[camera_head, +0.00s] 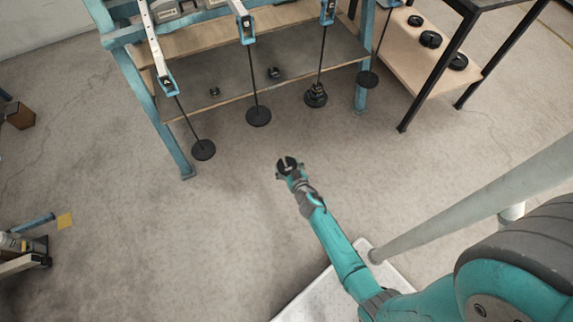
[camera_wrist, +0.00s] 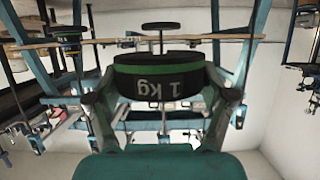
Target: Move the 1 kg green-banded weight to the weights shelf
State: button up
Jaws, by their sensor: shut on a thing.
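The 1 kg green-banded weight (camera_wrist: 157,82) is a squat black disc with a bright green band and white "1 Kg" lettering, which appears upside down in the wrist view. My gripper (camera_wrist: 160,100) has one finger on each side of it and is shut on it. In the head view the weight (camera_head: 287,164) is a small dark slotted disc at the tip of my gripper (camera_head: 290,170), above open floor in front of the lever frame. A low wooden shelf (camera_head: 402,70) in a black-legged stand at upper right carries several black weights and looks like the weights shelf.
The blue lever frame (camera_head: 148,95) stands ahead with several hanging rods ending in black discs, such as one disc (camera_head: 203,150) at left and another (camera_head: 258,116) further right. Small weights lie on its grey lower board (camera_head: 240,80). The floor (camera_head: 450,140) before the shelf is clear.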

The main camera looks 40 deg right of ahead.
jog(key=s+a, duration=0.2)
jog(key=s, duration=0.4)
jog(key=shift+s, duration=0.15)
dwell(1.2)
jog(key=shift+r, duration=0.1)
dwell(0.4)
